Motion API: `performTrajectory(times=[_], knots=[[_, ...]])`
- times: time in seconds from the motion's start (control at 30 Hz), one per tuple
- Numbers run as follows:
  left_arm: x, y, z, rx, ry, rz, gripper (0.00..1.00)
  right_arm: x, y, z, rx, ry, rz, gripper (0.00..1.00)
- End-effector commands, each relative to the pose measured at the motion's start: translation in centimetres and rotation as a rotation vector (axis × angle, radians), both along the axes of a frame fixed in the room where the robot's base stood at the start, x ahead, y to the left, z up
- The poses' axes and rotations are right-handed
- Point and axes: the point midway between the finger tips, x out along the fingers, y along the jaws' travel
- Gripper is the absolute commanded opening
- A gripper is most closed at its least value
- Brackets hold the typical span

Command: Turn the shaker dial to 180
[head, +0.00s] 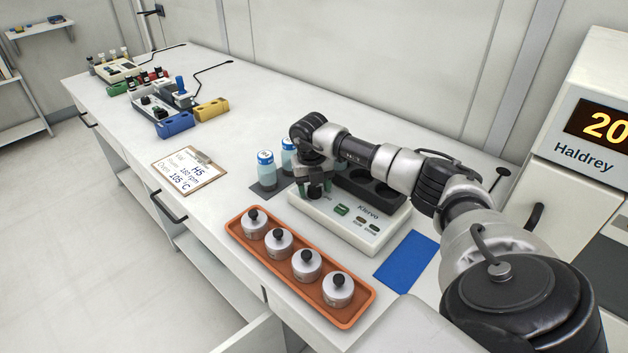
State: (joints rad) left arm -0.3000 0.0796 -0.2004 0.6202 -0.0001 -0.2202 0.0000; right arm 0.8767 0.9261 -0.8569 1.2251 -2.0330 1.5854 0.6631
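The shaker, a white device marked "Klervo" (352,231), stands on the bench, with dark wells in its top and small green and dark panels on its front. My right gripper (314,190) points down over the left part of its top. The dial is not clearly visible; the gripper covers that area. The fingertips are small and dark, and I cannot tell whether they touch or hold anything. My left gripper is out of view. A clipboard (188,172) at the left carries a note that seems to read 180 rpm and oven 105 °C.
An orange tray (240,240) with several lidded metal pots stands in front of the shaker. Blue-capped bottles (265,172) stand close to its left. A blue mat (407,262) lies to its right, near the Haldrey oven (577,150). Coloured racks (175,124) stand farther back.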

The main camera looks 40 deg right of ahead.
Motion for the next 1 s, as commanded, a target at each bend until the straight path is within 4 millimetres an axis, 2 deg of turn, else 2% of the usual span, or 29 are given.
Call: performTrajectory(times=[0.37, 0.47, 0.8, 1.0], knots=[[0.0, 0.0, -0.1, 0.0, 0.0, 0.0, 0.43, 0.0, 0.1, 0.3, 0.001, 0.0, 0.002, 0.65], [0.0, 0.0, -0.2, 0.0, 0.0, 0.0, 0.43, 0.1, 0.1, 1.4, 0.0, -0.001, 0.002, 0.65], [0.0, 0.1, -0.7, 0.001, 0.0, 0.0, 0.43, 0.3, 0.4, 8.1, -0.001, -0.003, 0.001, 0.65], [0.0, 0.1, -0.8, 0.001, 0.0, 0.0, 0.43, 0.3, 0.6, 10.3, 0.001, 0.0, 0.001, 0.65]])
